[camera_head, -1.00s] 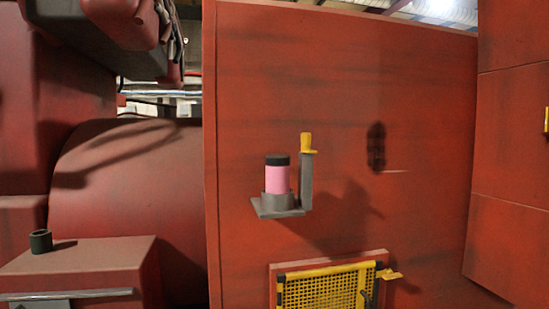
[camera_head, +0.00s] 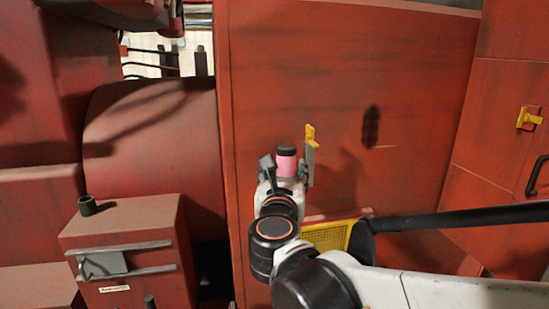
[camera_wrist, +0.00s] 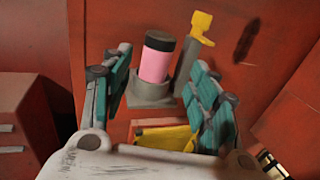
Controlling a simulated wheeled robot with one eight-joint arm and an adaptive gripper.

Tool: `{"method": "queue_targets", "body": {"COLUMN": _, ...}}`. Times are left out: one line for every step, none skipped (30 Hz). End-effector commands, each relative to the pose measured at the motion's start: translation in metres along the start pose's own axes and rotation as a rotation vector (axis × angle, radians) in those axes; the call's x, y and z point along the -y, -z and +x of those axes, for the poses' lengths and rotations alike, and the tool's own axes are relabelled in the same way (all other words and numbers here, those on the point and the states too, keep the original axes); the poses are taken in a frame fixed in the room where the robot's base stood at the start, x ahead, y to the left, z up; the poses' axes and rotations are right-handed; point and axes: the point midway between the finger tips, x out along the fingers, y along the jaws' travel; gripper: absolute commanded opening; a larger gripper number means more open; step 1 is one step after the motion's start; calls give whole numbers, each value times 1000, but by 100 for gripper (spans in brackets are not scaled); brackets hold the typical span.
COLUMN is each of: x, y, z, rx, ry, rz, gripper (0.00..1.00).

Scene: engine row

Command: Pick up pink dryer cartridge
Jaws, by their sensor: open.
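The pink dryer cartridge (camera_head: 287,163) has a black cap and stands upright in front of the red wall panel. In the wrist view the cartridge (camera_wrist: 155,62) sits in a grey round holder (camera_wrist: 150,92). A grey post with a yellow top (camera_wrist: 200,24) stands right beside it. My gripper (camera_wrist: 160,95) is open, its teal-padded fingers apart on the left and right of the picture, with the cartridge showing between and beyond them. In the head view my gripper (camera_head: 284,178) is at the cartridge and hides its lower part and the holder. I cannot tell whether a finger touches it.
A yellow mesh panel (camera_head: 330,237) is below the holder, partly behind my arm. A red cabinet (camera_head: 125,240) with a dark cup (camera_head: 87,205) on top stands at left. A yellow latch (camera_head: 529,118) is on the right wall. The wall above the cartridge is clear.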

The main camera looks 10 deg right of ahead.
Motion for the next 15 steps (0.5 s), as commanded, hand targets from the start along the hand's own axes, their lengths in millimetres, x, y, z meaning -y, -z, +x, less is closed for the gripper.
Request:
{"method": "queue_targets", "body": {"x": 0, "y": 0, "z": 6, "rx": 1, "ry": 1, "rz": -3, "gripper": 54}}
{"method": "queue_targets", "body": {"x": 0, "y": 0, "z": 9, "rx": 1, "ry": 2, "rz": -3, "gripper": 54}}
{"method": "queue_targets", "body": {"x": 1, "y": 0, "z": 15, "rx": 0, "ry": 3, "rz": -2, "gripper": 54}}
{"method": "queue_targets", "body": {"x": 1, "y": 0, "z": 20, "rx": 0, "ry": 4, "rz": -2, "gripper": 54}}
{"method": "queue_targets", "body": {"x": 1, "y": 1, "z": 25, "rx": 0, "ry": 4, "rz": -1, "gripper": 54}}
{"method": "queue_targets", "body": {"x": 1, "y": 1, "z": 32, "rx": 0, "ry": 4, "rz": -1, "gripper": 54}}
{"method": "queue_targets", "body": {"x": 1, "y": 1, "z": 37, "rx": 0, "ry": 4, "rz": 0, "gripper": 54}}
{"method": "queue_targets", "body": {"x": 1, "y": 1, "z": 42, "rx": 0, "ry": 4, "rz": 0, "gripper": 54}}
{"method": "queue_targets", "body": {"x": 1, "y": 1, "z": 49, "rx": 0, "ry": 4, "rz": 0, "gripper": 54}}
{"method": "queue_targets", "body": {"x": 1, "y": 1, "z": 54, "rx": -1, "ry": 4, "rz": 1, "gripper": 54}}
{"method": "queue_targets", "body": {"x": 1, "y": 1, "z": 58, "rx": -1, "ry": 4, "rz": 1, "gripper": 54}}
{"method": "queue_targets", "body": {"x": 1, "y": 1, "z": 64, "rx": -1, "ry": 4, "rz": 1, "gripper": 54}}
{"method": "queue_targets", "body": {"x": 1, "y": 1, "z": 68, "rx": -1, "ry": 3, "rz": 1, "gripper": 54}}
{"method": "queue_targets", "body": {"x": 1, "y": 1, "z": 72, "rx": -1, "ry": 3, "rz": 2, "gripper": 54}}
{"method": "queue_targets", "body": {"x": 1, "y": 1, "z": 76, "rx": -1, "ry": 3, "rz": 2, "gripper": 54}}
